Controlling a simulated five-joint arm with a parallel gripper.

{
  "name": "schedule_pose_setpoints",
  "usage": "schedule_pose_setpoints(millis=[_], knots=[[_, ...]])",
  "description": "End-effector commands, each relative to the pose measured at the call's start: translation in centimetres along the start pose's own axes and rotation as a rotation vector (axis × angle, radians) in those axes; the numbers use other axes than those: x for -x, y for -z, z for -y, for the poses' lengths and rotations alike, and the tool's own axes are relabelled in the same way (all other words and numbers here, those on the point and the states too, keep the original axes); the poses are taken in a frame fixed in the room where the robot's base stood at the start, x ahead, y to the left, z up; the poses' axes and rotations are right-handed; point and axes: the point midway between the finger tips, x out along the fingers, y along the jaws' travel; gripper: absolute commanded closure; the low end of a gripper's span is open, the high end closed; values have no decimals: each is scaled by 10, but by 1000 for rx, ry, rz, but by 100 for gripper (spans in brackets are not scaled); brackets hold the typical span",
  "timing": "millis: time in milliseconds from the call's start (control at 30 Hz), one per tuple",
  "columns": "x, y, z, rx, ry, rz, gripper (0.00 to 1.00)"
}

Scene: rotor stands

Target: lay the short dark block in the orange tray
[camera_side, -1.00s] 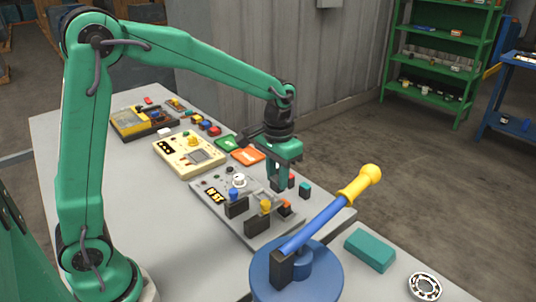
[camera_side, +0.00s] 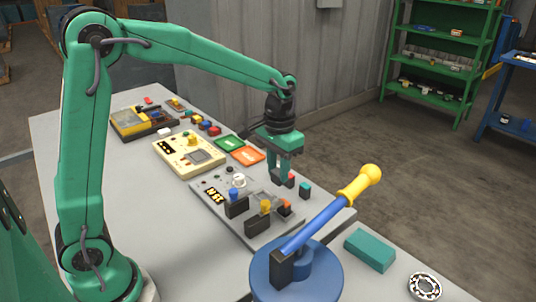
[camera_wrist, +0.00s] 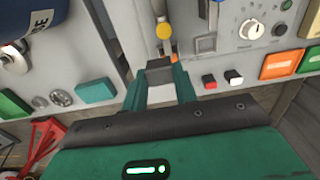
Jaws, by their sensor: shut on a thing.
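My gripper (camera_side: 280,178) hangs above the front right part of the grey panel. In the wrist view my gripper (camera_wrist: 160,85) is shut on a short dark block (camera_wrist: 158,70), which sits between the fingertips. In the side view the block is hard to tell from the dark fingertips. The orange tray (camera_side: 247,157) lies flat on the table beyond the panel, behind and left of my gripper. An orange piece (camera_wrist: 281,65) at the right edge of the wrist view looks like the same tray.
A green tray (camera_side: 229,144) lies beside the orange one. The grey panel (camera_side: 222,181) carries a knob and upright levers. A blue base (camera_side: 320,280) with a yellow-handled lever (camera_side: 359,186) stands in front. A teal block (camera_side: 370,250) and a bearing (camera_side: 425,286) lie at right.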

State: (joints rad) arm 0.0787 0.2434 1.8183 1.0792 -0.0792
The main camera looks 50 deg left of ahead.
Motion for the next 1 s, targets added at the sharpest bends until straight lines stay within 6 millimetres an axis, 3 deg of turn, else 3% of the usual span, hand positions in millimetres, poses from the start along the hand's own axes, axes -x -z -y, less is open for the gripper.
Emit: schedule_pose_setpoints(millis=[367,700,1000], knots=[[-5,55,48,5,0,1,94],[-19,110,124,5,0,1,94],[-36,138,191,3,0,0,94]])
